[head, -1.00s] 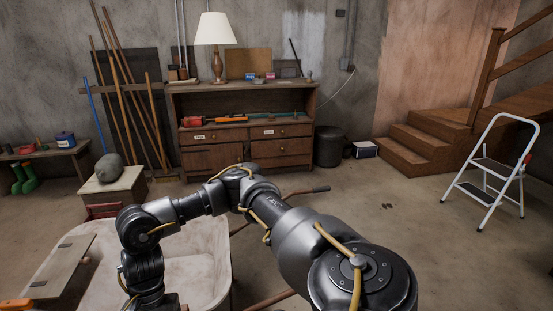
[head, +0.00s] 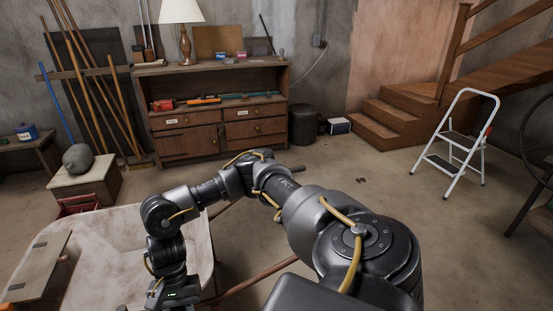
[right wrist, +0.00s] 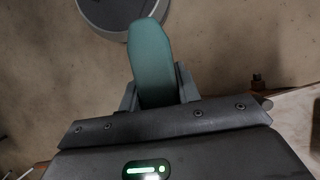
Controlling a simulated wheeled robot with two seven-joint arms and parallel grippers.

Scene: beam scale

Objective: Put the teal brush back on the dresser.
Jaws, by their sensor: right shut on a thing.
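The teal brush (right wrist: 152,58) is in my right gripper (right wrist: 158,92) in the right wrist view. The jaws are shut on its near end, and its broad, rounded end points away over the floor. The brush is hidden in the head view, where my right arm reaches across the front and bends down at the left. The wooden dresser (head: 188,142) stands against the back wall in the head view, well beyond my arm. It has drawers, a door, an open shelf and a top ledge. My left gripper is not in view.
A lamp (head: 182,14) stands on the dresser's top, and tools such as a red one (head: 163,105) lie on its shelf. A stone (head: 77,157) sits on a crate. Floor before the dresser's right side is clear.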

